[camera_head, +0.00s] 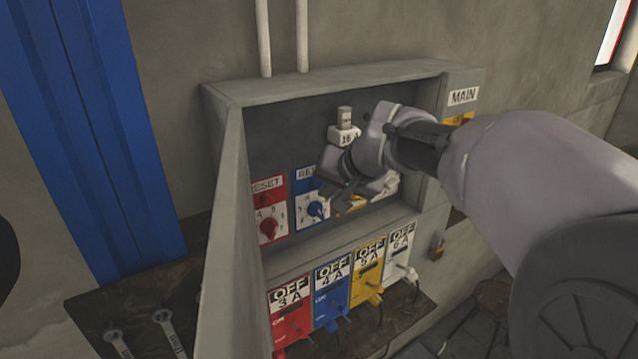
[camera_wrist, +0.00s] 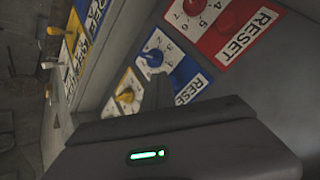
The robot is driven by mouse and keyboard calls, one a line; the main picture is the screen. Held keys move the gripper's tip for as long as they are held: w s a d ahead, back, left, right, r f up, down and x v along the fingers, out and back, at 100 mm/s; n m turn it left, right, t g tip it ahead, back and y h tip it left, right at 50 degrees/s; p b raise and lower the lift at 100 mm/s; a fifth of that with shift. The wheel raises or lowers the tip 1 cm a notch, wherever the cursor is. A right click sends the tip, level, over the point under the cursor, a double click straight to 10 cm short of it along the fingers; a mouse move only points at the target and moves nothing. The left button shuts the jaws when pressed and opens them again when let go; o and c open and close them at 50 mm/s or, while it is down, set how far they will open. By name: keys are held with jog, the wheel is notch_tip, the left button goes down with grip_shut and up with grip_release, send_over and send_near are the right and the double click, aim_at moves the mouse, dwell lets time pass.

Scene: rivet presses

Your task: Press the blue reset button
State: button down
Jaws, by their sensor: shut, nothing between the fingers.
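The blue panel (camera_head: 300,202) is inside the open grey cabinet, with a partly covered RESET label (camera_head: 304,174) at its top and a blue knob (camera_head: 317,209) on a white dial below. The blue reset button lies between label and dial, but I cannot make it out clearly. In the wrist view the blue panel (camera_wrist: 180,73) shows its knob (camera_wrist: 154,58) and RESET label (camera_wrist: 191,89). My gripper (camera_head: 335,197) is shut and empty, just in front of the blue panel's right side. I cannot tell whether it touches the panel.
A red panel (camera_head: 257,210) with a red knob (camera_head: 268,226) stands left of the blue one; a yellow panel (camera_wrist: 113,104) is on the other side. Below are coloured OFF switches (camera_head: 331,290). The open cabinet door (camera_head: 228,240) bounds the left side.

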jog(key=shift+s+d, duration=0.15)
jog(key=shift+s, duration=0.15)
jog(key=shift+f, duration=0.1)
jog(key=s+d+b, duration=0.1)
jog(key=s, duration=0.1)
jog(key=s+d+b, duration=0.1)
jog(key=s+b, duration=0.1)
jog(key=shift+d, duration=0.4)
dwell(0.4)
